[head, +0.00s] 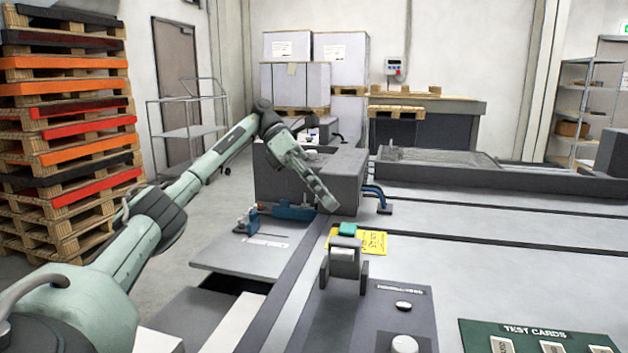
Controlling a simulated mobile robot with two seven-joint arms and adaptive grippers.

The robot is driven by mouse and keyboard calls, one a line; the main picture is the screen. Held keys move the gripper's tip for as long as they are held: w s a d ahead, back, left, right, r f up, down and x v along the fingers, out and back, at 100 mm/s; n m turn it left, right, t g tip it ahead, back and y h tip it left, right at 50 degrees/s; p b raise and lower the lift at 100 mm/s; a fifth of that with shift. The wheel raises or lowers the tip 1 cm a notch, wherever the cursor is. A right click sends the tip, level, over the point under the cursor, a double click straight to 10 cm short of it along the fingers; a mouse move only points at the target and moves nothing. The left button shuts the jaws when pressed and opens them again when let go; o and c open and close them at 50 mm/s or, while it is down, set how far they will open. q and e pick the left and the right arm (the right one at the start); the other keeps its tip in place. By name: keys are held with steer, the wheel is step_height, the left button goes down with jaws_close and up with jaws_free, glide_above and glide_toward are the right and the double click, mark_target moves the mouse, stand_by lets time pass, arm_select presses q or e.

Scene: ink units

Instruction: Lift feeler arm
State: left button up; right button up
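My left arm reaches in from the left and bends down at the wrist. Its gripper (326,204) is at the front right edge of a dark grey box unit (345,180); whether it touches the unit I cannot tell. The fingers are too small and closely seen end-on to show a gap. No part is clearly marked as the feeler arm. A grey forked bracket with a pale roller (345,262) stands on the dark panel in front, below and right of the gripper. A teal block (347,229) is just behind it. My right gripper is out of view.
A yellow tag (372,242) lies beside the teal block. A blue cylinder (290,212) lies by the box unit, left of the gripper. The dark panel (350,325) carries knobs. A green test-card board (540,340) is at front right. The grey deck (490,255) on the right is clear.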

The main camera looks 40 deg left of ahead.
arm_select(q)
steer(key=shift+d+r+v, duration=0.1)
steer(key=shift+r+v, duration=0.05)
steer(key=shift+v, duration=1.05)
steer(key=shift+d+r+v, duration=0.15)
steer(key=shift+v, duration=1.05)
